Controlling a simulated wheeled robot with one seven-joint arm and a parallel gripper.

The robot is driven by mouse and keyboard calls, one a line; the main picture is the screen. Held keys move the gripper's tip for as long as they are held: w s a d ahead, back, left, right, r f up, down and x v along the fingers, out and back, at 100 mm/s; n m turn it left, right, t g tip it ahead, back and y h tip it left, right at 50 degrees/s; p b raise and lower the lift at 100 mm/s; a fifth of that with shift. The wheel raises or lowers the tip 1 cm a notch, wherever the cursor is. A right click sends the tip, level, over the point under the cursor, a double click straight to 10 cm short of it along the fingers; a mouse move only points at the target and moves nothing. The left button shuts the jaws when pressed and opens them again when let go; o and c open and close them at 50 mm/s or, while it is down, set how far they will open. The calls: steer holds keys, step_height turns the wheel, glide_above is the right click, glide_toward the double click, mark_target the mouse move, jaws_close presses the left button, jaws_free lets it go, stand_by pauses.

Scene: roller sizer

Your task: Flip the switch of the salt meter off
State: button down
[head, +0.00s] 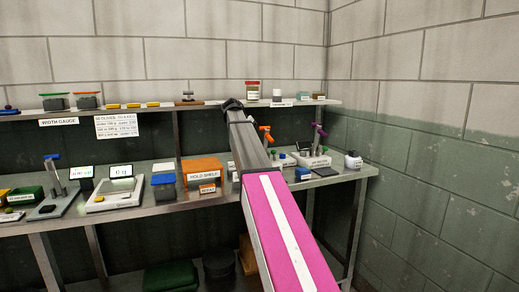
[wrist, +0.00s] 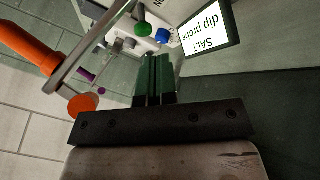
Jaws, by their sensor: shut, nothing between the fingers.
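The salt meter's screen (wrist: 208,31) is at the top right of the wrist view. It is lit and reads "SALT dip probe", upside down. Beside it, a white body (wrist: 125,45) carries a green knob (wrist: 142,28) and a blue knob (wrist: 162,37). I cannot tell which part is the switch or how it is set. My gripper (wrist: 153,62) is shut and empty, its dark fingertips close below the white body in the picture. Whether they touch anything is unclear. In the head view my arm covers part of this area and I cannot make out the gripper.
In the head view an orange hold shelf (head: 203,168), a scale (head: 112,195) and a white bottle (head: 353,161) stand on the bench. A long wall shelf (head: 215,103) runs above.

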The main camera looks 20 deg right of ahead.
mark_target(274, 156)
steer(key=x, duration=0.6)
steer(key=d+x, duration=0.1)
steer(key=x, duration=0.3)
steer(key=shift+w+r, duration=0.3)
steer(key=shift+r, duration=0.05)
steer(key=shift+s+r, duration=0.25)
steer(key=shift+s, duration=0.1)
steer(key=shift+r, duration=0.15)
steer(key=shift+r, duration=0.65)
